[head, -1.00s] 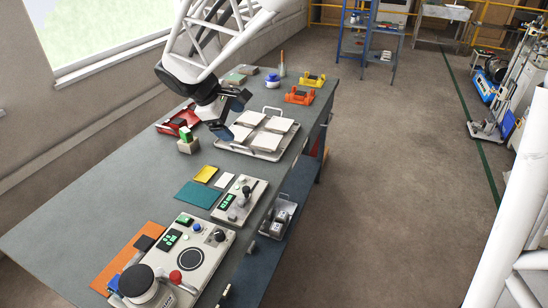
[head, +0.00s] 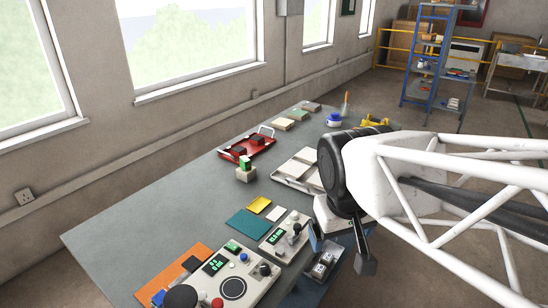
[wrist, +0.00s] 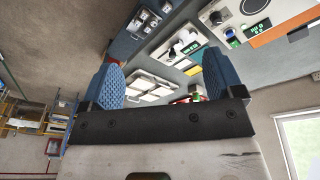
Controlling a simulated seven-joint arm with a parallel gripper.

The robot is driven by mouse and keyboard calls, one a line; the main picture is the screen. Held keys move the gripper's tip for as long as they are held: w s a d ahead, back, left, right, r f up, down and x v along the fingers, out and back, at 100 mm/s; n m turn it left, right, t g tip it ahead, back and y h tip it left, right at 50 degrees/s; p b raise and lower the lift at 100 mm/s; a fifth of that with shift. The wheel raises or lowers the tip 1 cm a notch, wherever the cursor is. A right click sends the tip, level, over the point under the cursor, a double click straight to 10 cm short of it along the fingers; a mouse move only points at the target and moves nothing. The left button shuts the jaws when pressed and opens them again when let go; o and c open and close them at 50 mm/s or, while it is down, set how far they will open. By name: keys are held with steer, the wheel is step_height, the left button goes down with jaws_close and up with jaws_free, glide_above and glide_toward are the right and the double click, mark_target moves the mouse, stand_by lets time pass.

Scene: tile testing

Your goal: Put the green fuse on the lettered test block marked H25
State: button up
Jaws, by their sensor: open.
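The green fuse (head: 246,161) appears as a small green piece standing on a beige block (head: 245,175), left of the tile tray. Several low blocks stand at the far left edge of the table: a beige one (head: 284,124), a greenish-topped one (head: 298,115) and a greyish one (head: 311,107). No lettering is legible, so I cannot tell which block is H25. My gripper (head: 340,252) is at the table's right side, well away from the fuse. In the wrist view my gripper (wrist: 162,80) has its blue fingers wide apart with nothing between them.
A red tray (head: 262,143) with dark pieces lies behind the fuse. The tile tray (head: 285,178) is partly hidden by my arm. Test instruments (head: 215,290) and coloured cards (head: 245,222) fill the near end. The table's left side (head: 150,215) is clear.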

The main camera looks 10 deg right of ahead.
steer(key=shift+s+a+f+m+y, duration=0.15)
steer(key=shift+s+f+m, duration=0.15)
steer(key=shift+s, duration=0.4)
steer(key=shift+s+d+f+m+y, duration=0.15)
steer(key=shift+s+m, duration=0.15)
steer(key=shift+s, duration=0.4)
steer(key=shift+a, duration=0.1)
